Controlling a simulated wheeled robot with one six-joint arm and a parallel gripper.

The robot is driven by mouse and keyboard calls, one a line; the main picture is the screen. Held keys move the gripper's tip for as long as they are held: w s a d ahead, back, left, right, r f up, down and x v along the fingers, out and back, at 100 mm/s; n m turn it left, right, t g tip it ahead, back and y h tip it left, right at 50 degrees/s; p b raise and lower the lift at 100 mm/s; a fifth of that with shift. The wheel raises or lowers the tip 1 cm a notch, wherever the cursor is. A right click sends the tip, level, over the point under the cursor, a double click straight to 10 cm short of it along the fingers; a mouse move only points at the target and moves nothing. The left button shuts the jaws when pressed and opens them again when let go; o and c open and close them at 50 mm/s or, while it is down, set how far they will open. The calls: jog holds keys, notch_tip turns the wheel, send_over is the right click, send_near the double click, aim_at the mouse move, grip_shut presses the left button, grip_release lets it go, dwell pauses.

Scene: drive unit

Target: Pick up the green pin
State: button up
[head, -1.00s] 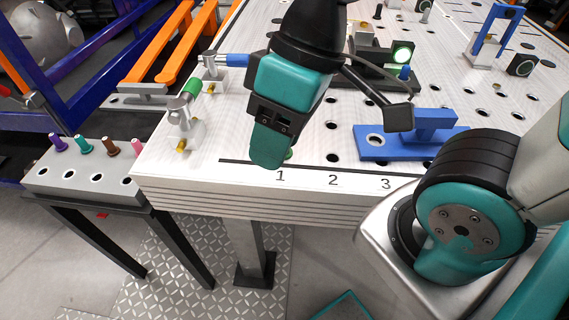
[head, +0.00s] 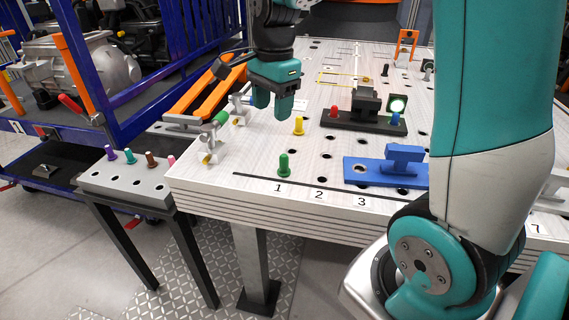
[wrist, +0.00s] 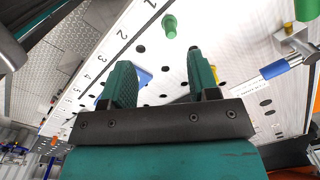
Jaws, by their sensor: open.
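The green pin (head: 283,165) stands upright on the white perforated table (head: 235,155), just behind the label 1. In the wrist view the green pin (wrist: 169,25) shows beyond my fingers, near the top. My gripper (head: 273,110) is open and empty, with its teal fingers pointing down. In the head view it appears above and behind the pin, apart from it.
A yellow pin (head: 299,126) stands behind the green one. A blue fixture (head: 385,172) is to the right, and a black fixture (head: 362,122) with a lit green lamp is behind. Clamps (head: 213,145) line the left edge. A side stand (head: 125,183) holds several coloured pins.

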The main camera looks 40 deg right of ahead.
jog(key=w+d+m, duration=0.2)
jog(key=d+m, duration=0.3)
jog(key=p, duration=0.3)
send_near(284, 155)
jog(key=shift+h, duration=0.3)
jog(key=f, duration=0.5)
jog(key=shift+a+f, duration=0.25)
jog(key=shift+a, duration=0.05)
jog(key=shift+w+f+p, duration=0.1)
jog(key=shift+f+p, duration=1.4)
jog(key=shift+f, duration=1.4)
grip_shut()
